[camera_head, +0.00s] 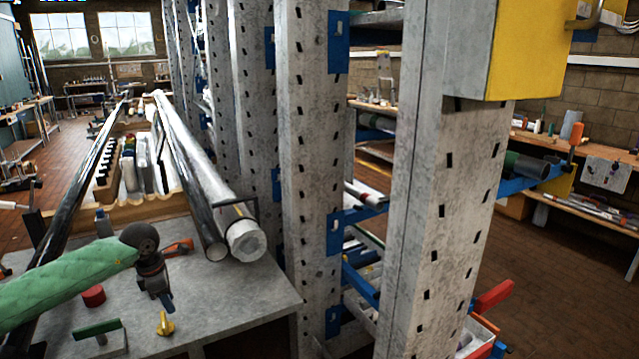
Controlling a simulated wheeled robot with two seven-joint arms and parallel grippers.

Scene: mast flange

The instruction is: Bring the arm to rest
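My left arm, in a green padded sleeve, comes in from the left in the head view. It ends in a dark round joint and my dark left gripper (162,300), which points down over the grey bench (235,295). The fingers are small and dark, so I cannot tell whether they are open or shut. I see nothing clearly held. A small yellow piece (165,323) shows just below the gripper. A red cylinder (93,295) stands to its left. My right gripper is not in view.
Long metal tubes (205,180) lie behind the gripper, beside a wooden tray (160,207). An orange-red tool (178,247) is close to the wrist. A tall perforated grey post (445,200) blocks the middle. Open brick floor (575,270) lies at the right.

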